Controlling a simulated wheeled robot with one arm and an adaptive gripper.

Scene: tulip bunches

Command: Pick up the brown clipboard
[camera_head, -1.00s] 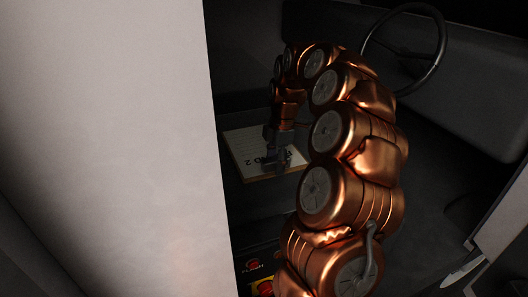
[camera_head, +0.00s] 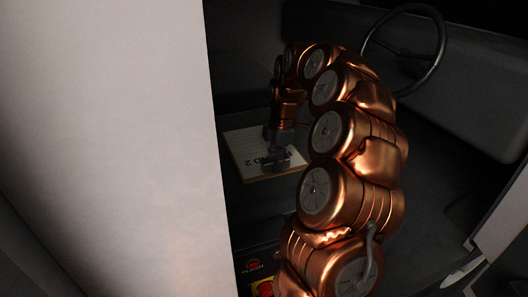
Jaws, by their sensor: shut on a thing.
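The clipboard (camera_head: 243,149) lies on the dark surface at the centre-left, with a white lettered sheet on its top and a thin brown edge at the near side. My gripper (camera_head: 276,160) reaches down over its right half and is shut on it. The fingers cover part of the sheet and its lettering. How much of the clipboard's edge is between the fingertips is too small to tell.
A pale wall or panel (camera_head: 110,130) fills the left. A steering wheel (camera_head: 438,45) stands at the upper right in front of a grey dashboard (camera_head: 470,95). A panel with red and yellow buttons (camera_head: 255,265) is at the bottom. My copper arm hides the middle.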

